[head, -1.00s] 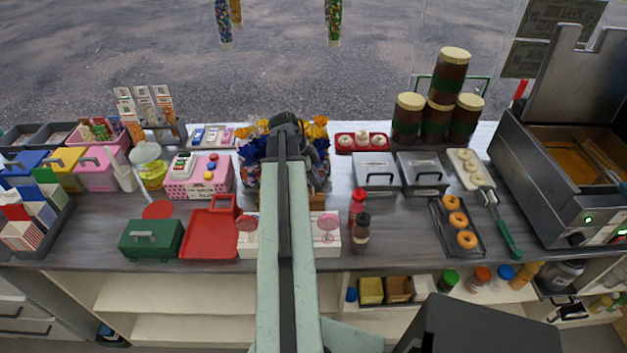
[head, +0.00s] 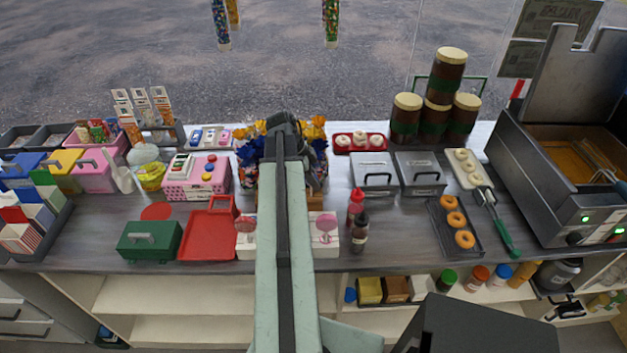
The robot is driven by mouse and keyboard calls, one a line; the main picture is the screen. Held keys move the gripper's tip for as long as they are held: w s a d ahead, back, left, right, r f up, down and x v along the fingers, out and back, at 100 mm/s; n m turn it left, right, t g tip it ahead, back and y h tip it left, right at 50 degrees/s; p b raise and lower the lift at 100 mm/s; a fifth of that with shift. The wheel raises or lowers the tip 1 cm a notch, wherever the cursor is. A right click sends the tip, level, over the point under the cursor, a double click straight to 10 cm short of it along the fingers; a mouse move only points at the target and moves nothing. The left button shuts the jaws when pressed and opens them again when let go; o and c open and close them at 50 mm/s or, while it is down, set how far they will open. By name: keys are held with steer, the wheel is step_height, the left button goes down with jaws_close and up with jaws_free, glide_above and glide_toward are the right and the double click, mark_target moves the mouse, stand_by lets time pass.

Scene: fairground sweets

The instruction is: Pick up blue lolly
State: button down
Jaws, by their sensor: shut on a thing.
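Blue and yellow wrapped lollies (head: 319,163) stand bunched together at the back middle of the counter, showing on both sides of my arm. My gripper (head: 283,124) is at this bunch, at the far end of my arm. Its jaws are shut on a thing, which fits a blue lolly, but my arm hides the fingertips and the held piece. Some blue wrapping shows just right of my arm. A brown holder (head: 316,199) shows partly below the bunch.
A pink box (head: 181,190) with small coloured pieces stands left of the bunch. A red tray (head: 207,238) and green case (head: 148,240) lie in front. Right are a red doughnut tray (head: 343,150), grey lidded boxes (head: 374,176), sauce bottles (head: 360,235) and stacked jars (head: 437,92).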

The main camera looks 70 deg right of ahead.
step_height(320, 180, up, 10)
steer(key=p, duration=0.9)
steer(key=shift+p, duration=0.3)
steer(key=shift+f, duration=0.1)
